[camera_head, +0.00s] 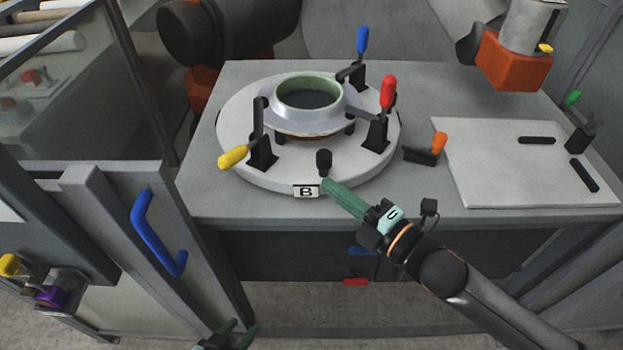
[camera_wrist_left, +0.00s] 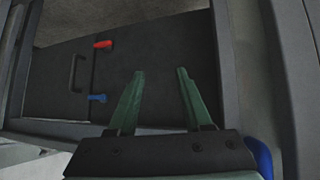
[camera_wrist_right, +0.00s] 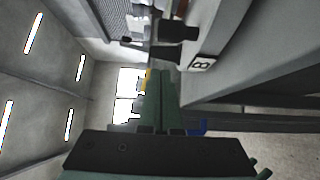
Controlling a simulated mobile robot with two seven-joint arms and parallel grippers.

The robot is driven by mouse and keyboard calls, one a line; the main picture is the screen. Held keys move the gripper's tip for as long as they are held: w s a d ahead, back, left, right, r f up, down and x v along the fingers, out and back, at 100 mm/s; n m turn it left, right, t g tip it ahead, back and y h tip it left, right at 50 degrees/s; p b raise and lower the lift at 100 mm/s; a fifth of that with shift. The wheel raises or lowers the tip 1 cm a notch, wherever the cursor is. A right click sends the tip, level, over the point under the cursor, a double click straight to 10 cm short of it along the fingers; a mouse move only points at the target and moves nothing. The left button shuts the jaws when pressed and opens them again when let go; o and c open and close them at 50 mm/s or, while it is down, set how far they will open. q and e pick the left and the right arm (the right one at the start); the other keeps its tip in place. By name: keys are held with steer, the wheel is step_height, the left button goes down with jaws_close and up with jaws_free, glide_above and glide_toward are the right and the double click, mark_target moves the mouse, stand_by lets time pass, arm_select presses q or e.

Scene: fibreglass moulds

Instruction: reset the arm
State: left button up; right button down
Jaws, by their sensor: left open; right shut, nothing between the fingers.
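My right gripper (camera_head: 332,186) is shut and empty. Its green fingers point at the front edge of the round fixture, close to a black knob (camera_head: 324,162) beside the "B" label (camera_head: 306,190). In the right wrist view its fingers (camera_wrist_right: 157,80) lie together, with the label (camera_wrist_right: 201,63) to their right. My left gripper (camera_head: 236,335) is low at the bottom edge of the head view, below the table front. In the left wrist view its fingers (camera_wrist_left: 158,75) are spread apart with nothing between them. Most of my left arm is hidden in the head view.
The round fixture (camera_head: 230,150) on the table (camera_head: 200,190) carries a ring-shaped mould (camera_head: 310,115) and clamps with yellow, blue and red handles. A white plate (camera_head: 500,175) lies at right.

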steer(key=v, duration=0.3)
steer(key=shift+d, duration=0.6)
steer(key=s+d+f+m+g+h+p, duration=0.2)
steer(key=s+d+f+m+h+p, duration=0.2)
steer(key=s+f+m, duration=0.3)
steer(key=s+d+f+m+g+h+p, duration=0.1)
steer(key=s+d+f+m+h+p, duration=0.4)
steer(key=f+m, duration=0.7)
steer(key=s+m+h, duration=0.1)
steer(key=s+m, duration=0.1)
steer(key=m, duration=0.3)
steer(key=shift+s+d+m+g, duration=0.2)
steer(key=shift+s+m+g, duration=0.2)
steer(key=shift+r, duration=0.1)
